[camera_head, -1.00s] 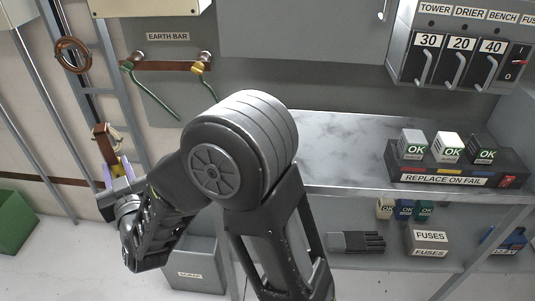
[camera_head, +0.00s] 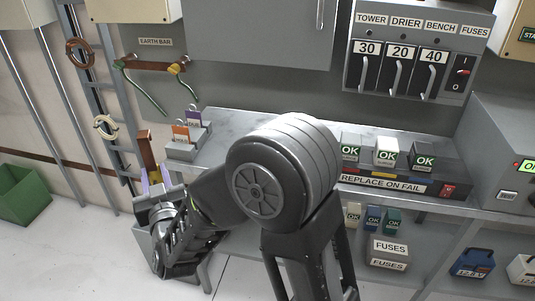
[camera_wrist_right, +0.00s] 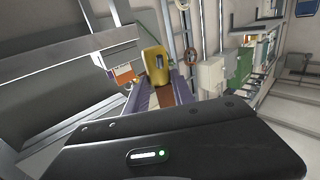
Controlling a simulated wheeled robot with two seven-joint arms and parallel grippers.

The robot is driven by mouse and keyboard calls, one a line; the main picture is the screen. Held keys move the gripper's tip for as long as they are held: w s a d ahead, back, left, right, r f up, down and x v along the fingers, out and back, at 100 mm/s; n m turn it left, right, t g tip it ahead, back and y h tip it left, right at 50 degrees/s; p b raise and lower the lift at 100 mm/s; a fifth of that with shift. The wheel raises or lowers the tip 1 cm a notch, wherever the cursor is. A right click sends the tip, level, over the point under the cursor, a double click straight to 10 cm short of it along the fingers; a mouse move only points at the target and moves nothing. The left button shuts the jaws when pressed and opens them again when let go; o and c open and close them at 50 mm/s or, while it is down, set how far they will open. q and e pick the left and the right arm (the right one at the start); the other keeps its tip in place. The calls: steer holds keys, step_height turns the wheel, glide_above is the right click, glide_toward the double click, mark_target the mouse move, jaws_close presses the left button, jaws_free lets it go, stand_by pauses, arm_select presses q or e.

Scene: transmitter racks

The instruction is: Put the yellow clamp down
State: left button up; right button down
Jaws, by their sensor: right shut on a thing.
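The yellow clamp (camera_wrist_right: 154,62) is held upright between the purple fingers of my right gripper (camera_wrist_right: 162,95) in the right wrist view. In the head view my right gripper (camera_head: 153,183) is at the left, beyond the bench's left end, and the clamp (camera_head: 147,150) rises from it, looking brownish there. The gripper is shut on the clamp, which appears held in the air. My own arm hides part of the bench's front edge. My left gripper is not in view.
The grey bench (camera_head: 228,128) has a bare strip behind my arm. A small holder with tags (camera_head: 186,145) stands at its left end. The REPLACE ON FAIL tray (camera_head: 395,181) holds several OK blocks. The earth bar (camera_head: 150,64) and a ladder (camera_head: 95,100) are behind.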

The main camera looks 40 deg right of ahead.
steer(key=s+d+r+m+g+h+b, duration=0.1)
steer(key=d+r+m+h+b, duration=0.1)
steer(key=d, duration=0.9)
steer(key=s+d+r+m+g+h+b, duration=0.1)
steer(key=d+r+m+g+h+b, duration=0.1)
steer(key=d+r+h, duration=0.2)
steer(key=d+r, duration=0.3)
steer(key=d, duration=0.4)
steer(key=shift+s+d+r+m+g+h+b, duration=0.2)
steer(key=shift+d+m+g+h+b, duration=0.1)
steer(key=shift+m+b, duration=0.1)
steer(key=shift+f, duration=0.1)
steer(key=shift+f+b, duration=0.95)
steer(key=shift+f, duration=1.5)
steer(key=shift+f+b, duration=1.05)
steer(key=shift+f, duration=1.45)
